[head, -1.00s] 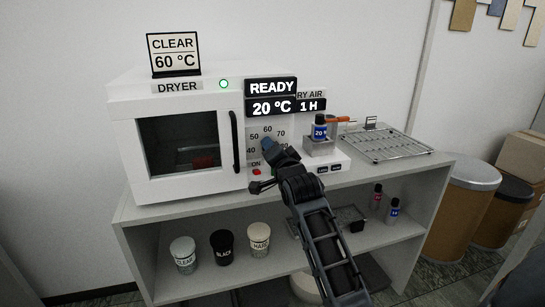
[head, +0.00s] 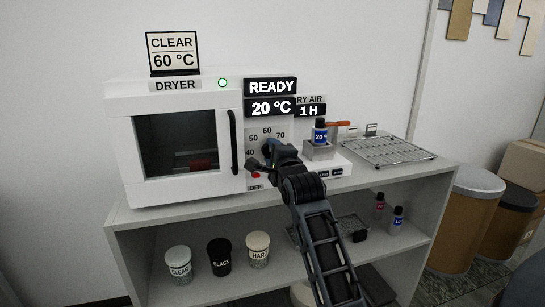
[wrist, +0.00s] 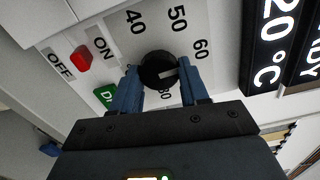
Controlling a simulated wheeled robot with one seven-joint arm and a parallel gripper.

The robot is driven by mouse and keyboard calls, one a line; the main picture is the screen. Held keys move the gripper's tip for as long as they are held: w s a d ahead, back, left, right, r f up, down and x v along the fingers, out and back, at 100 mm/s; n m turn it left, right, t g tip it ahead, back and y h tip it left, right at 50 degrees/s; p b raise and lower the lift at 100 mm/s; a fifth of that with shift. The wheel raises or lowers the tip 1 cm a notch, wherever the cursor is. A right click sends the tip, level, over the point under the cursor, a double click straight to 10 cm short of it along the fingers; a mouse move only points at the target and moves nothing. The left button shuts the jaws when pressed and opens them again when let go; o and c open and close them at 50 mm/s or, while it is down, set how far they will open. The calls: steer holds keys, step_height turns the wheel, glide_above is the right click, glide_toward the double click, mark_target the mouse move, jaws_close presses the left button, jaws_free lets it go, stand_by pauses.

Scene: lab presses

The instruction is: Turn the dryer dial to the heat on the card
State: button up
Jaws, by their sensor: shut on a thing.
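The card (head: 173,53) on top of the dryer (head: 120,110) reads CLEAR 60 °C. The black dial (wrist: 157,69) shows in the wrist view, with 40, 50 and 60 printed around it and a number below it partly covered. My gripper (wrist: 161,80) is shut on the dial, one blue finger on each side. The dial's pale mark points right, toward the right finger, below the 60; I cannot tell the exact number. In the head view my gripper (head: 270,150) hides most of the dial. The dryer display (head: 270,98) reads READY, 20 °C.
A red button (wrist: 81,58) sits between ON and OFF, near the left finger, with a green label below. A blue-labelled bottle (head: 320,131) stands right of the dial, beside a wire rack (head: 388,150). Cups and small bottles stand on the lower shelf.

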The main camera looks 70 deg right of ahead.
steer(key=shift+m, duration=0.3)
steer(key=o, duration=1)
steer(key=shift+b+v, duration=0.55)
steer(key=shift+v, duration=3.35)
steer(key=shift+f, duration=0.1)
